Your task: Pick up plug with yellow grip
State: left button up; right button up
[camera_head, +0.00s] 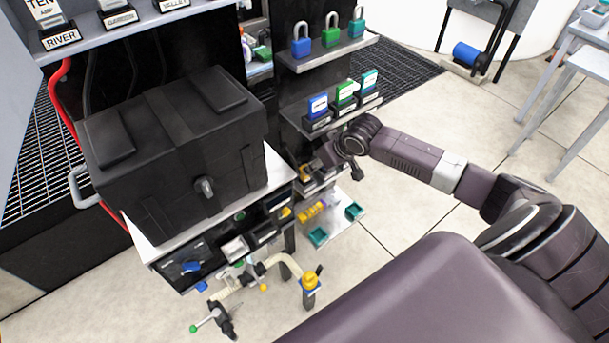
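A yellow piece with a purple part (312,211) lies on the low white shelf at the centre, between two teal trays. A yellow knob (310,280) tops an upright fitting on the pale pipe manifold below. I cannot tell for sure which of these is the plug with yellow grip. My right gripper (338,165) reaches in from the right beside the small shelves, above and slightly right of the yellow and purple piece. Its fingers are dark and small, and I cannot tell whether they are open or hold anything. My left gripper is out of view.
A large black tote (170,150) stands on the white-topped cabinet at left. Padlocks (331,32) and labelled blocks (345,95) stand on the shelves above my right gripper. Teal trays (318,237) sit low. The tiled floor (430,215) right of the shelves is clear.

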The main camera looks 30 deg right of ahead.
aim_at(305, 176)
jog(key=x, duration=0.4)
jog(key=shift+f, duration=0.15)
jog(key=x, duration=0.4)
jog(key=shift+a+f, duration=0.1)
jog(key=shift+a, duration=0.2)
jog(key=shift+w+f, duration=0.3)
jog(key=shift+f, duration=0.15)
grip_shut()
